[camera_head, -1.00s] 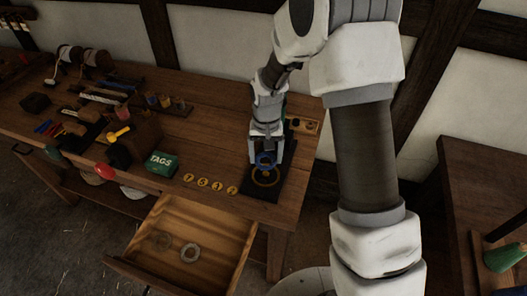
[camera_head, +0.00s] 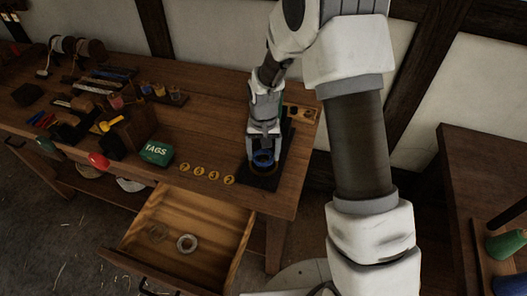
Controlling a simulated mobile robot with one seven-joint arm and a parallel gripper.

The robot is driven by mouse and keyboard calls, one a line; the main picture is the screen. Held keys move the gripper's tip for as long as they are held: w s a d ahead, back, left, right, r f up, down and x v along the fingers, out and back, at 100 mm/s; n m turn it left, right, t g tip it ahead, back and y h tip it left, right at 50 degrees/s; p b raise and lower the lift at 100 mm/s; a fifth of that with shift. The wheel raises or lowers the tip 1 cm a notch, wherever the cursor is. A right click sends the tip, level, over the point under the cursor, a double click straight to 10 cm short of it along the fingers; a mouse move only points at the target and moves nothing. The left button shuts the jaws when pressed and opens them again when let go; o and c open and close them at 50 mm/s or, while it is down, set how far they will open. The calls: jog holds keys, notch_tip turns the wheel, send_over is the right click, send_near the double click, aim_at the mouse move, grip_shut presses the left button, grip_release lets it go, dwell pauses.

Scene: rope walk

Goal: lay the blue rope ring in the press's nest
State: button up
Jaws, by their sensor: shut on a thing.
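My gripper (camera_head: 263,149) points down over the right end of the bench and is shut on the blue rope ring (camera_head: 263,161). The ring is low over the dark base of the press (camera_head: 262,184). The yellow circle of the nest is now mostly hidden behind the ring and gripper. I cannot tell whether the ring touches the base. The back of the press is partly hidden by my arm.
A row of round yellow number tags (camera_head: 200,171) lies left of the press. A green TAGS box (camera_head: 157,153) stands further left. Below, an open drawer (camera_head: 215,266) holds a pale ring (camera_head: 187,243) and a darker ring (camera_head: 158,233). A green spool (camera_head: 505,246) is at far right.

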jog(key=shift+f, duration=0.25)
jog(key=shift+f+b, duration=0.75)
jog(key=shift+b, duration=0.05)
jog(key=o, duration=1.1)
notch_tip(320, 180, up, 18)
jog(key=shift+f, duration=0.2)
